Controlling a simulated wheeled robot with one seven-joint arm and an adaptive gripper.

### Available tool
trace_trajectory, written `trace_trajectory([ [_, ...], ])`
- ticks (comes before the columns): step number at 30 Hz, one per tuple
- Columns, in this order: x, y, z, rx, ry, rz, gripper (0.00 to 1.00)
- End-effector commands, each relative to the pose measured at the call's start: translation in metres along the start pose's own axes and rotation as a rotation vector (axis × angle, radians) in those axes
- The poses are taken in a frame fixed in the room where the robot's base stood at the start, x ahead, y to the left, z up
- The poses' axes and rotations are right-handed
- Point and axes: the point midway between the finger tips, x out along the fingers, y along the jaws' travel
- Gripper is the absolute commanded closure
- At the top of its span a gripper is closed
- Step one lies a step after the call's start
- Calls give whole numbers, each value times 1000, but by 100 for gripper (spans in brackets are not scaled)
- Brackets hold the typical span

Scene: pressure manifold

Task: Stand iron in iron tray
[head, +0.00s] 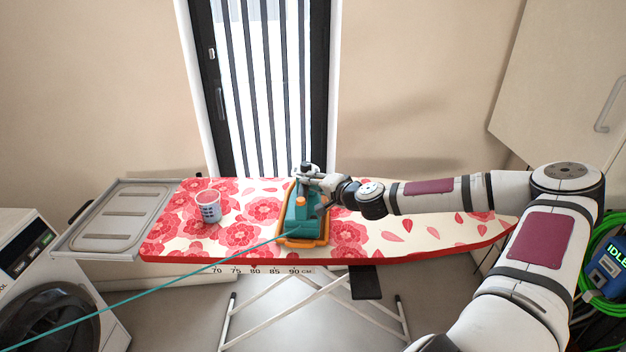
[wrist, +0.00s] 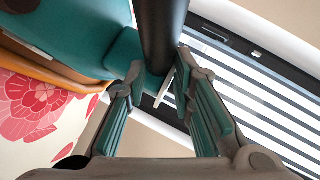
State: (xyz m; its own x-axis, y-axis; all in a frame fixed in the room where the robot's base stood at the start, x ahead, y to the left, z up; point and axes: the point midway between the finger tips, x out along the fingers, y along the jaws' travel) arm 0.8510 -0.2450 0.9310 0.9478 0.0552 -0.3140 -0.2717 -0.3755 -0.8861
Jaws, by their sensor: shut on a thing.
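The teal and orange iron (head: 303,216) is at the middle of the floral ironing board, upright with its orange base down. I cannot tell whether the base touches the cover. In the wrist view its teal body (wrist: 75,35) and black handle (wrist: 161,38) fill the upper part. My gripper (head: 316,186) reaches in from the right and is shut on the handle, with a finger on each side in the wrist view (wrist: 160,88). The grey metal iron tray (head: 104,246) is at the board's left end and looks empty.
A patterned cup (head: 208,207) stands on the ironing board (head: 400,222) between the iron and the tray. A teal cord (head: 150,297) runs from the iron to the lower left. A washing machine (head: 45,290) stands below left. The board's right end is clear under my arm.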

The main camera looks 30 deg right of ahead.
Motion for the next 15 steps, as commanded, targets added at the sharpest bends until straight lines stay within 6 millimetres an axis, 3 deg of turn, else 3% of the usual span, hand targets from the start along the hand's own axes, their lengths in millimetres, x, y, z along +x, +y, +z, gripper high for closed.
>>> trace_trajectory([
  [7, 0, -1, -1, -3, 3, -4, 100],
  [8, 0, 1, 0, -1, 0, 0, 73],
  [10, 0, 1, 0, -1, 0, 0, 57],
  [15, 0, 1, 0, -1, 0, 0, 57],
])
